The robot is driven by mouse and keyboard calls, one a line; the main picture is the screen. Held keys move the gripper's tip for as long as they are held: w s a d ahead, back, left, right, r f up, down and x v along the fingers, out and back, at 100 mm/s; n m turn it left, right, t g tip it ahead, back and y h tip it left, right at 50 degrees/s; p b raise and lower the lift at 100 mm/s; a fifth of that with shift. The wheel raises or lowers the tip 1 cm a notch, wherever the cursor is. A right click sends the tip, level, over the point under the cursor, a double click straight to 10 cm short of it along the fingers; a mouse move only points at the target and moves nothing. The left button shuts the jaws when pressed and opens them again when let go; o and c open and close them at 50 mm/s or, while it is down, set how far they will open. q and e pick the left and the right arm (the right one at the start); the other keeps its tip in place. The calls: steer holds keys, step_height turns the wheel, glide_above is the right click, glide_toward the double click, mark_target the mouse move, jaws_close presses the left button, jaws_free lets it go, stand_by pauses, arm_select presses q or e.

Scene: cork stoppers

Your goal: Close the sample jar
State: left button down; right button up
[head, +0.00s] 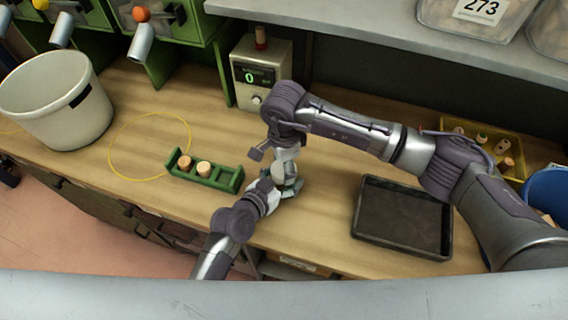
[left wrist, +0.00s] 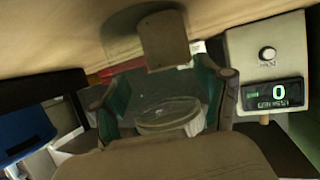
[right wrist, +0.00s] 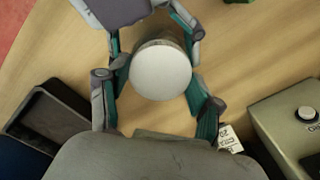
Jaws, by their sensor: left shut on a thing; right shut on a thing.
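The clear sample jar shows in the left wrist view (left wrist: 170,118) as a round glass rim between the fingers of my left gripper (left wrist: 163,95). In the head view my left gripper (head: 281,187) is shut on the jar near the bench's front edge. My right gripper (head: 277,160) reaches down over the jar from above. In the right wrist view it is shut on a pale round lid (right wrist: 160,70), seen face on. The lid hides most of the jar below, and I cannot tell whether they touch.
A green rack (head: 221,180) with two corks stands left of the grippers. A dark tray (head: 403,250) lies to the right, with a yellow bin (head: 520,172) behind it. A scale-like box (head: 262,75) reading 0 stands behind. A white bucket (head: 55,100) is far left.

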steer(key=m, duration=0.6)
steer(key=shift+s+f+m, duration=0.1)
steer(key=shift+s+m, duration=0.05)
steer(key=shift+m, duration=0.25)
steer(key=o, duration=1.4)
steer(key=shift+c, duration=0.2)
step_height(320, 180, up, 12)
arm_select(q)
jaws_free()
